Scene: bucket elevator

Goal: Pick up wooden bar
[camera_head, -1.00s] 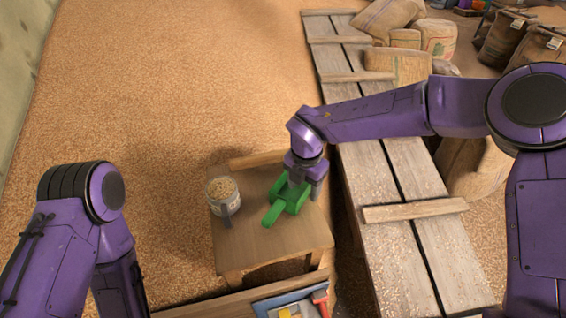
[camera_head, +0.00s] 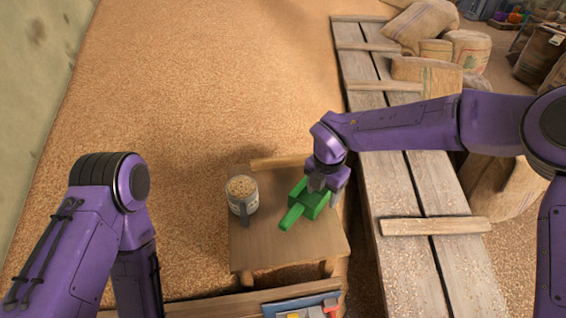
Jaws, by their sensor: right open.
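A pale wooden bar (camera_head: 280,163) lies along the far edge of a small wooden table (camera_head: 265,250). My right gripper (camera_head: 326,186) is open, pointing down over the table's right side. It is just right of and nearer than the bar's right end, and apart from it. A green scoop-like object (camera_head: 306,205) is right by its fingers; whether they touch cannot be told. My left arm comes in at the left, but its gripper is out of view.
A clear cup of grain (camera_head: 242,196) stands at the table's left. A tray with colourful items (camera_head: 300,308) is at the bottom edge. A plank walkway (camera_head: 400,190) with cleats runs along the right, with sacks (camera_head: 428,75) beyond. Grain covers the floor.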

